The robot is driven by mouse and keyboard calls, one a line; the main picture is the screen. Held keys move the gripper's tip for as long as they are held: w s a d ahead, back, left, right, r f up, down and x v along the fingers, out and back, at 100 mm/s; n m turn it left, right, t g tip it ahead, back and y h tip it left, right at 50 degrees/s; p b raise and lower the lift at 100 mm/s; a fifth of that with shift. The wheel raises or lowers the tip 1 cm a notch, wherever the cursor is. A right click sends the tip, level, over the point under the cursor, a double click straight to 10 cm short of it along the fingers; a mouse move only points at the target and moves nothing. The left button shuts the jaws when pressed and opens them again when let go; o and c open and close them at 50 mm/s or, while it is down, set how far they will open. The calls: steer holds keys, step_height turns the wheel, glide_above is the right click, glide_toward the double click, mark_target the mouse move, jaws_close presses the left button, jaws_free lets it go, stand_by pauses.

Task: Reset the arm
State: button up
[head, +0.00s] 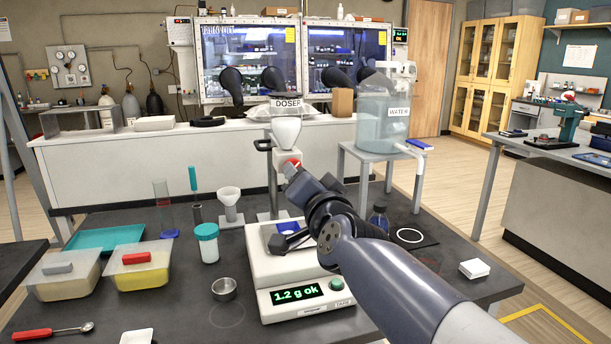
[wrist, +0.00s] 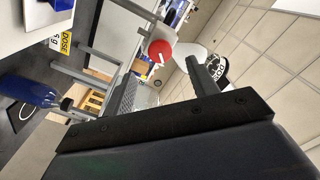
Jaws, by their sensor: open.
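My arm reaches in from the lower right of the head view. My gripper (head: 300,185) is over the bench, just below and to the right of the doser (head: 286,131). The doser is a white funnel-shaped unit on a stand with a red part (head: 290,165) at its lower end. In the wrist view my gripper (wrist: 165,65) is open, its dark fingers apart and nothing gripped. The red knob (wrist: 160,50) shows between the fingers in the picture; whether they touch it I cannot tell. The scale (head: 300,302) below reads "1.2 g ok", its pan partly hidden by my arm.
Two lidded tubs (head: 140,267), a white jar (head: 207,243), a metal cup (head: 224,289) and a red-handled spoon (head: 45,333) stand left of the scale. A blue bottle (head: 378,219) stands right behind my arm. The water tank (head: 385,115) is behind. The bench's right part is fairly clear.

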steer(key=x, duration=0.7)
stand_by(0.4)
steer(key=s+d+n+p, duration=0.2)
steer(key=s+n+p, duration=0.1)
steer(key=s+n, duration=0.6)
steer(key=shift+s+d, duration=0.3)
steer(key=shift+d, duration=0.05)
stand_by(1.8)
steer(key=shift+f, duration=0.1)
